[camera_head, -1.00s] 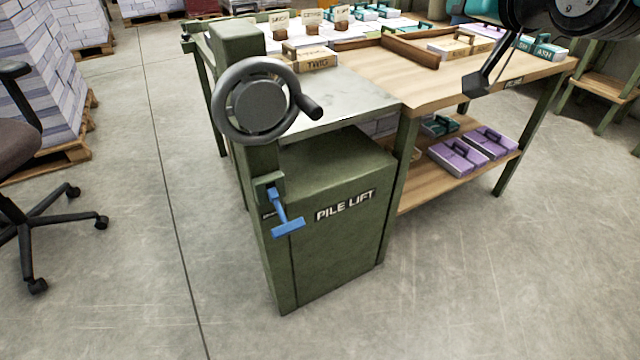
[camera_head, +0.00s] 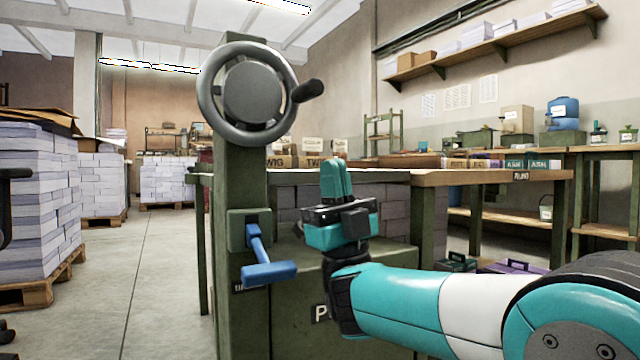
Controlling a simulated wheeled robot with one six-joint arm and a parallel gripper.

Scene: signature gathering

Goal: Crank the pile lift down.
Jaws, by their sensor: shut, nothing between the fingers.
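The green pile lift stands in front of me, its post (camera_head: 228,190) upright and its cabinet (camera_head: 290,290) low beside it. A grey handwheel (camera_head: 207,92) with a dark knob (camera_head: 308,91) sticking out at its right is mounted near the post's top. A blue T-handled lever (camera_head: 268,272) hangs from a green bracket below the wheel. My gripper (camera_head: 336,163) points upward with its fingers shut and empty, right of the post and below the knob. It is apart from the wheel and the lever. My wrist hides part of the cabinet and its lettering.
A wooden bench (camera_head: 440,178) with boxes stands behind and right of the lift. Paper stacks on pallets (camera_head: 30,200) are at left. Open floor (camera_head: 150,270) lies left of the post. A wall shelf (camera_head: 500,42) is at the upper right.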

